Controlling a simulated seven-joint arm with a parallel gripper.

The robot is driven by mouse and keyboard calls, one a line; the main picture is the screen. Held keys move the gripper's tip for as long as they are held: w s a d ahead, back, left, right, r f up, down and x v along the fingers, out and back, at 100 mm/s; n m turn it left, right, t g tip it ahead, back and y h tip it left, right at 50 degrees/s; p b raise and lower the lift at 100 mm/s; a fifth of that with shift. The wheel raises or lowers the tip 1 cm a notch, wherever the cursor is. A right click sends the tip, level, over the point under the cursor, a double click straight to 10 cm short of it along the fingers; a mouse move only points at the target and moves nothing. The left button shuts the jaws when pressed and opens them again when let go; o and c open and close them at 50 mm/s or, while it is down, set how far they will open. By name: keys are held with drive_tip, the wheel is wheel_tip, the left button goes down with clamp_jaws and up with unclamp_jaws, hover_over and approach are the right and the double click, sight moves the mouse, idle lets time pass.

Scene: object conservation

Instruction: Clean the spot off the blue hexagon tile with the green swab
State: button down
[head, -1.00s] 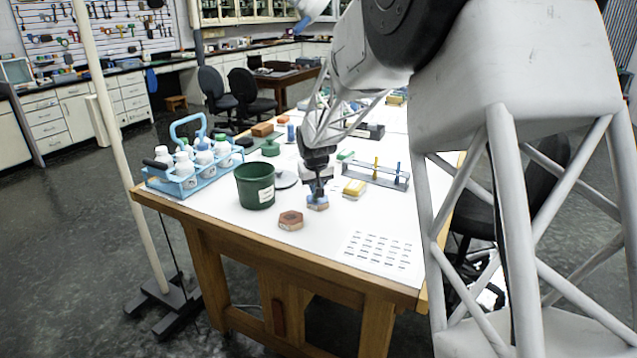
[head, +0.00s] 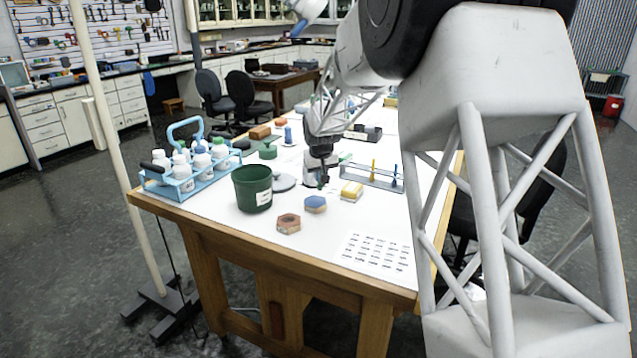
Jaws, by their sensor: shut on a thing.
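The blue hexagon tile (head: 316,204) lies flat on the white table top, right of the green bucket. Its top looks plain blue; any spot is too small to tell. My gripper (head: 322,178) is above the table just behind the tile, apart from it. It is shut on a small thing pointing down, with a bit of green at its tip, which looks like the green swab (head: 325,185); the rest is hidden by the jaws. A reddish-brown hexagon tile (head: 289,223) lies in front and to the left.
A rack (head: 372,177) holding a yellow and a blue swab stands to the right, with a yellow block (head: 351,191) before it. The green bucket (head: 251,190), a grey disc (head: 283,183) and a blue bottle carrier (head: 180,188) stand left. A marked sheet (head: 375,253) lies front right.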

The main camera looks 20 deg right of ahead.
drive_tip(key=shift+r, duration=2.95)
